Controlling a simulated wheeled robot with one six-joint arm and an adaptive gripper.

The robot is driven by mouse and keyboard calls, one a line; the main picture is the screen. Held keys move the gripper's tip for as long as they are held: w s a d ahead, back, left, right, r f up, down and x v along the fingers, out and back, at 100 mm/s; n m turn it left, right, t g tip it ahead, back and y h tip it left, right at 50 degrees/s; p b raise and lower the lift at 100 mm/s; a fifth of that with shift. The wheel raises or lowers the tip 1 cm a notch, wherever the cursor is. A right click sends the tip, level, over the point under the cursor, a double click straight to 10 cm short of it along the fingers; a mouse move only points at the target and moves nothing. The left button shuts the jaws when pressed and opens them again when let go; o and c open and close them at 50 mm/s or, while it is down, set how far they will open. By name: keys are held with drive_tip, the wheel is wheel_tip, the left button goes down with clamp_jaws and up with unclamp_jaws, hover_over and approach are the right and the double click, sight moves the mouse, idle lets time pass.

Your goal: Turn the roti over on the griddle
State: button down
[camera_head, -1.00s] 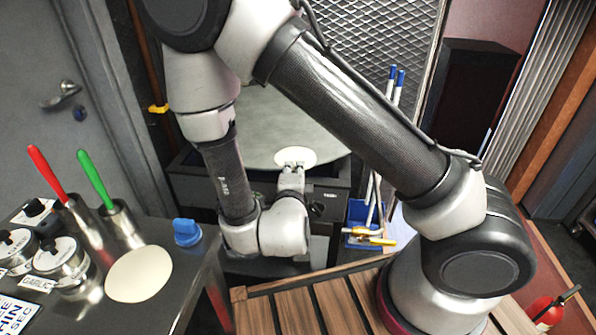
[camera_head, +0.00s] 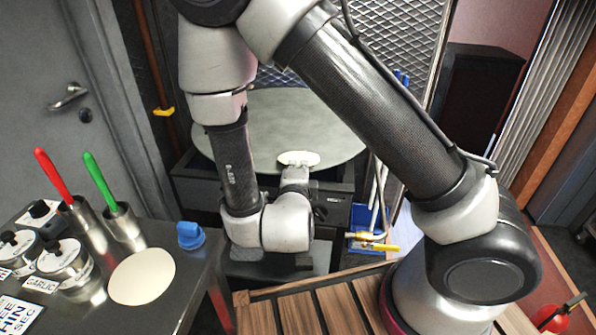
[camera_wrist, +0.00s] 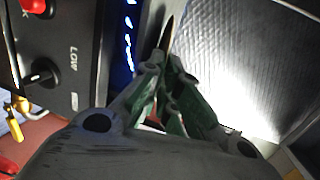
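The roti (camera_head: 298,158) is a small pale disc at the front part of the round grey griddle (camera_head: 262,142). It looks edge-on as a thin brown strip in the wrist view (camera_wrist: 166,32). My gripper (camera_head: 297,168) reaches it from the front. In the wrist view my green-padded fingers (camera_wrist: 172,84) are close together with the strip's near end between them, so they look shut on the roti's near edge. Whether the roti touches the griddle cannot be told.
A pale flat disc (camera_head: 142,276) lies on the left counter by metal canisters (camera_head: 64,262) and red and green handles. A blue caddy (camera_head: 366,246) stands right of the stove.

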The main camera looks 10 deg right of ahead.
drive_tip(key=r+v, duration=0.2)
drive_tip(key=v, duration=1.2)
drive_tip(key=shift+r, duration=0.2)
drive_tip(key=shift+a, duration=0.1)
